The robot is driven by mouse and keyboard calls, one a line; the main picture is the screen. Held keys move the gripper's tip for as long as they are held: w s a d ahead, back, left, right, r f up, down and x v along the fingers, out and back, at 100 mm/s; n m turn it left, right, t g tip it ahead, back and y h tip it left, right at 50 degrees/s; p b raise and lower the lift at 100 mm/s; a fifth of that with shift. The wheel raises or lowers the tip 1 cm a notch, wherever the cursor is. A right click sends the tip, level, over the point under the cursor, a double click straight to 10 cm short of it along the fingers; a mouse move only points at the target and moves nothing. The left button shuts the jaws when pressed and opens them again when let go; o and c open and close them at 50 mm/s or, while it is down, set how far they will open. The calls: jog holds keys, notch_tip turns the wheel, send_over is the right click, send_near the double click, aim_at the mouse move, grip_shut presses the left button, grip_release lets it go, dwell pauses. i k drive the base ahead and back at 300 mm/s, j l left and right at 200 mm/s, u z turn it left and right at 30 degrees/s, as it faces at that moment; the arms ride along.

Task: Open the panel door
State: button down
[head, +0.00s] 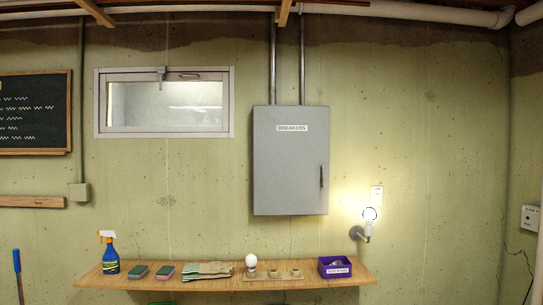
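The panel door (285,165) is the grey front of a metal box on the wall, labelled BREAKERS near its top. It looks shut. A dark upright handle (321,176) sits near its right edge. My gripper does not show in the head view.
A wooden shelf (220,283) runs below the panel. It carries a spray bottle (110,253), sponges (151,272), folded cloths (208,271), a bulb on a socket board (251,263) and a purple box (335,267). A lit wall lamp (366,224) stands out right of the panel.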

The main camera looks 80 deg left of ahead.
aim_at(291, 144)
jog(key=u, duration=2.8)
